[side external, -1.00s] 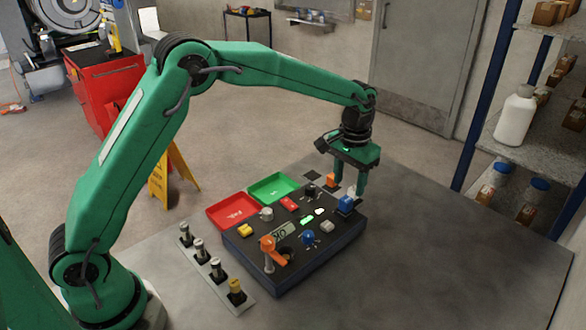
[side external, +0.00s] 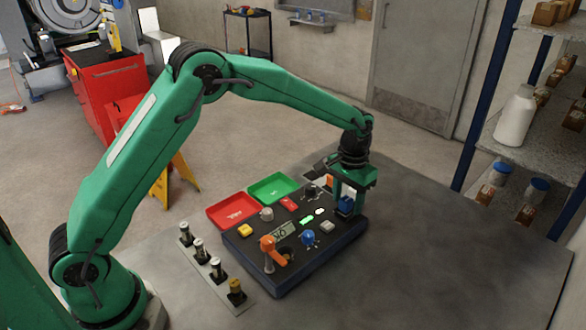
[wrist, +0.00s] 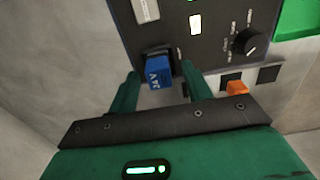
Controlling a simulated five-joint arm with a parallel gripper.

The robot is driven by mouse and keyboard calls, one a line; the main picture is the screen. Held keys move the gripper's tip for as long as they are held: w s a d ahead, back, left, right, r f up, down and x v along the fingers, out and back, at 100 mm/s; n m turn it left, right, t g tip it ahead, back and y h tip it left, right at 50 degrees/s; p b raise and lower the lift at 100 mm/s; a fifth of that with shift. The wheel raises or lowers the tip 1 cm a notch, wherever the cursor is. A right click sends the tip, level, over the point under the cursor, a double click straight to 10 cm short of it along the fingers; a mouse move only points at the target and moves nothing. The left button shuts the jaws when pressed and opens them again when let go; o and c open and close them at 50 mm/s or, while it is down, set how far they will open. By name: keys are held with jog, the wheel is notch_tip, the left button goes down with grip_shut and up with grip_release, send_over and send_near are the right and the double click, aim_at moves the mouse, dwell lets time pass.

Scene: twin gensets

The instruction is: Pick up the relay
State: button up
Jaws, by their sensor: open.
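The relay appears to be the blue block with white lettering (wrist: 158,74), which sits at the edge of the dark control panel (wrist: 215,60). In the side view the blue relay (side external: 346,205) is at the panel's far right corner. My gripper (side external: 349,203) points down over that corner, with its fingers on either side of the relay. In the wrist view my gripper (wrist: 160,73) is open, and the relay lies between the two fingertips with gaps showing on both sides. The fingers partly hide the relay in the side view.
A small orange block (wrist: 237,88) lies close to the right finger. A red tray (side external: 233,212) and a green tray (side external: 273,188) stand behind the panel. An orange lever (side external: 271,246) rises at its front. The table to the right is clear.

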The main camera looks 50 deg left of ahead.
aim_at(348, 198)
jog(key=shift+c, duration=0.4)
grip_shut()
jog(key=shift+r, duration=0.15)
jog(key=shift+r, duration=0.5)
notch_tip(348, 198, up, 3)
jog(key=shift+r, duration=0.15)
jog(key=s+d+r, duration=0.6)
jog(key=s+d, duration=0.2)
jog(key=shift+d+r, duration=0.25)
jog(key=shift+d, duration=0.05)
